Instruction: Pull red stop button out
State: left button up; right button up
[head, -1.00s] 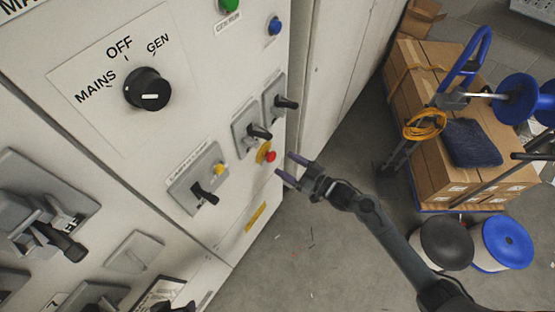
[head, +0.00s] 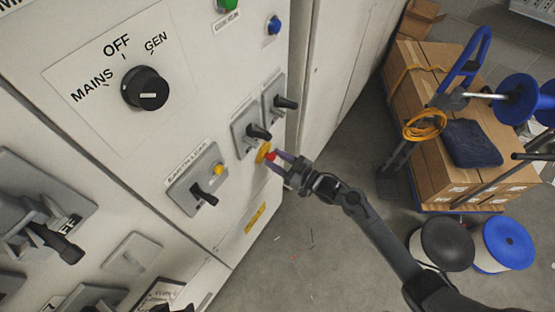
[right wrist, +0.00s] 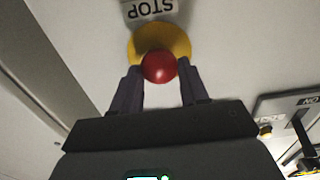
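The red stop button (head: 270,156) sits on a round yellow base (head: 262,152) near the right edge of the grey panel. My right gripper (head: 276,162) is at the button, its two fingers apart. In the right wrist view the red button (right wrist: 159,67) lies between the two fingertips, in front of the yellow base (right wrist: 183,42), with the STOP label (right wrist: 152,9) upside down above it. The fingers flank the button, with a narrow gap showing on either side; contact cannot be made out. My left gripper is not clearly in view.
Switch handles (head: 258,132) stick out just above the button, and another switch (head: 203,195) is at its lower left. A large selector knob (head: 146,89) is at the upper left. Cardboard boxes (head: 440,160) and cable reels (head: 500,243) stand at the right.

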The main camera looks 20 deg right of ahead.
grip_shut()
jog(key=shift+s+d+r+p, duration=0.15)
jog(key=shift+s+p, duration=0.1)
jog(key=shift+p, duration=0.2)
jog(key=shift+s+d+p, duration=0.15)
jog(key=shift+s+p, duration=0.15)
jog(key=o, duration=0.5)
grip_release()
jog(key=shift+o, duration=1.4)
jog(key=shift+s+d, duration=0.15)
